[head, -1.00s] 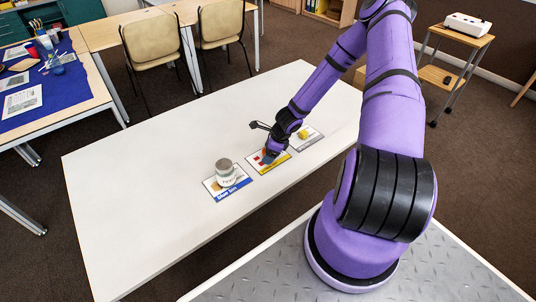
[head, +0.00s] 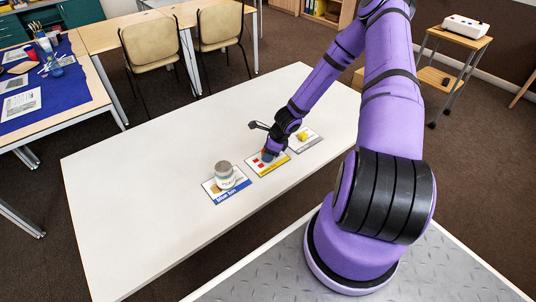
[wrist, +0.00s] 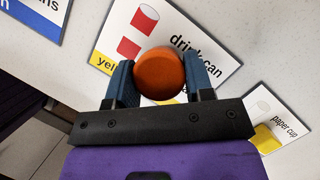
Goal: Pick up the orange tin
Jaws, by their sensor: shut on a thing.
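The orange tin (wrist: 159,74) shows in the wrist view as a round orange top between the two blue fingers of my gripper (wrist: 160,82). My gripper is shut on it, with a finger against each side. The tin is over the middle card (wrist: 190,22), which has a yellow strip and the words "drink can". In the head view my gripper (head: 270,155) is low over the middle card, and the tin is mostly hidden by the fingers. I cannot tell whether the tin touches the card.
A pale tin (head: 224,172) stands on the blue-edged card (head: 212,196) to the left. A small yellow thing (head: 303,135) sits on the paper cup card (head: 314,142) to the right. The white table (head: 120,190) is clear at its left.

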